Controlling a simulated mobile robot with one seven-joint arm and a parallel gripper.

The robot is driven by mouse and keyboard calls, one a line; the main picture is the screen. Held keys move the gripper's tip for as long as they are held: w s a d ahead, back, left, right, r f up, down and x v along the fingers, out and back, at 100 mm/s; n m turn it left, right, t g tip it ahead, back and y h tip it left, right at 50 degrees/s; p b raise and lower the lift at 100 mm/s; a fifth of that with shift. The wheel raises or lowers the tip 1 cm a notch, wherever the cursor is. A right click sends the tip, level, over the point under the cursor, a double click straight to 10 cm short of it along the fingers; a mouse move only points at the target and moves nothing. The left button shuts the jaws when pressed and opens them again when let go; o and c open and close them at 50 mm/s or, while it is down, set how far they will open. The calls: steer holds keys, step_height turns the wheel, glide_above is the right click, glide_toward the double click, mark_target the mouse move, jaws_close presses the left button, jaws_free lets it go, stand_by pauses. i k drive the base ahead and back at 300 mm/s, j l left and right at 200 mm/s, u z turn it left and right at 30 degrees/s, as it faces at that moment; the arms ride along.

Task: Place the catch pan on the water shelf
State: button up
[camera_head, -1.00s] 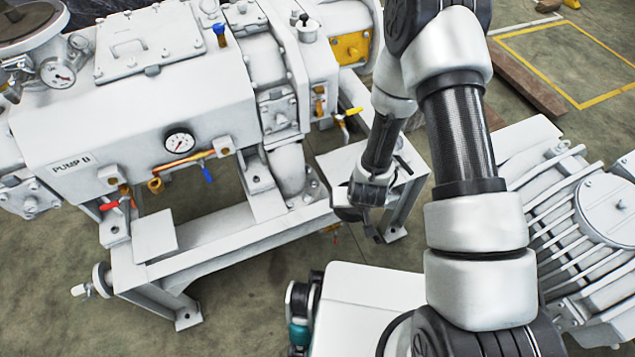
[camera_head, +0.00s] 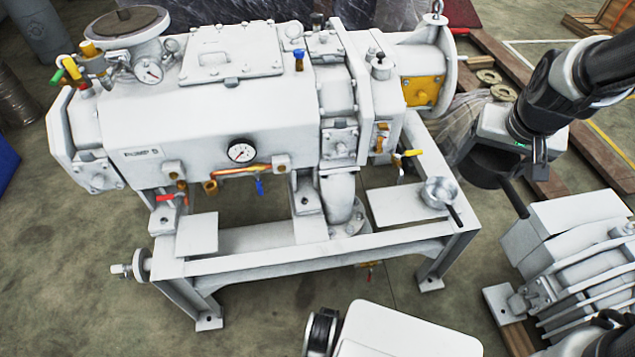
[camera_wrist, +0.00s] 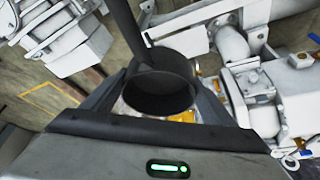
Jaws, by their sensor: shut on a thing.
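My gripper (camera_head: 492,158) is shut on a dark round pan (camera_wrist: 160,92) with a long dark handle. In the head view this dark pan (camera_head: 488,168) hangs in the air right of the pump frame, with its handle pointing down right. A silver pan (camera_head: 440,189) with a dark handle rests on the right shelf plate (camera_head: 392,207) of the frame. A smaller left shelf plate (camera_head: 197,236) is bare. The frames do not show which plate is the water shelf. The dark pan's opening faces the wrist camera.
The white pump (camera_head: 230,110) stands on the frame, with a gauge (camera_head: 241,151) and coloured valve handles. A finned motor (camera_head: 590,270) stands at the lower right, below the held pan. Boards and round flanges (camera_head: 488,77) lie behind. Floor shows between frame and motor.

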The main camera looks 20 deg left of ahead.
mark_target(208, 237)
steer(key=u, duration=1.35)
steer(key=i+j+u, duration=0.15)
steer(key=j, duration=0.2)
steer(key=i+j+u, duration=0.15)
steer(key=j, duration=0.15)
steer(key=i+j+u, duration=0.15)
steer(key=i+j, duration=0.05)
steer(key=j, duration=0.1)
